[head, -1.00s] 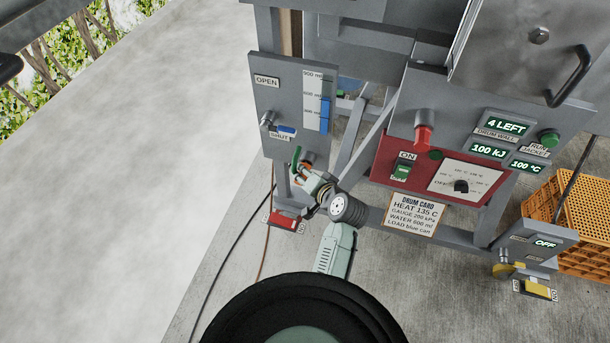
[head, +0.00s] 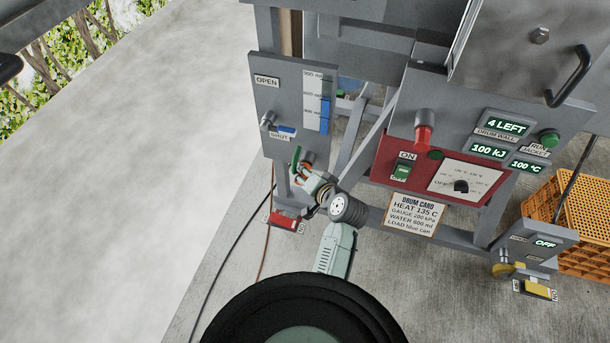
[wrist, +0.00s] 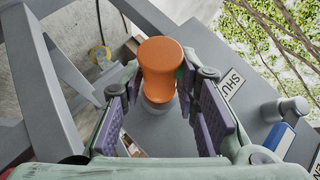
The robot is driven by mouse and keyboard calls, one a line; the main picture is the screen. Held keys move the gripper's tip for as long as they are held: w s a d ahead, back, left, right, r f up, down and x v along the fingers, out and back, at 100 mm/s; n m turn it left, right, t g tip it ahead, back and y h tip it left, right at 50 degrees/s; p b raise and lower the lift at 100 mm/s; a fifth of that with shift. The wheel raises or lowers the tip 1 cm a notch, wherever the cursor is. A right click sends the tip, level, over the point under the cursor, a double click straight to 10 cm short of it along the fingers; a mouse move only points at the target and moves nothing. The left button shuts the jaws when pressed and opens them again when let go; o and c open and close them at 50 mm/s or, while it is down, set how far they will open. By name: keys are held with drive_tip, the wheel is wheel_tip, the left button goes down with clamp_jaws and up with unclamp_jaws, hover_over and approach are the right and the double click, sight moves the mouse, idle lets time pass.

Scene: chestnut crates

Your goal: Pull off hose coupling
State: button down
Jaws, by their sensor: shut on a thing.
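The hose coupling (wrist: 159,65) is an orange, rounded cylinder in the wrist view, seated on a grey metal fitting (wrist: 158,104). My gripper (wrist: 160,88) has its purple-padded fingers on either side of the orange coupling and is shut on it. In the head view my gripper (head: 306,174) is at the lower part of the grey valve panel (head: 290,85), and my own arm mostly hides the coupling there. The coupling appears still against its fitting; I cannot see a gap between them.
A blue-handled valve (head: 281,128) is on the panel just above my gripper. A red pedal (head: 284,220) sits below left. The red switch panel (head: 385,163), drum card (head: 411,215) and orange crate (head: 590,220) are to the right. Open concrete floor lies left.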

drive_tip(key=shift+s+a, duration=0.2)
drive_tip(key=shift+s, duration=0.35)
idle(0.4)
drive_tip(key=c, duration=1.8)
unclamp_jaws()
drive_tip(key=shift+c, duration=0.2)
clamp_jaws()
drive_tip(key=shift+p, duration=0.3)
drive_tip(key=s, duration=0.1)
drive_tip(key=s+a+p, duration=0.1)
drive_tip(key=s, duration=0.1)
drive_tip(key=shift+s, duration=0.1)
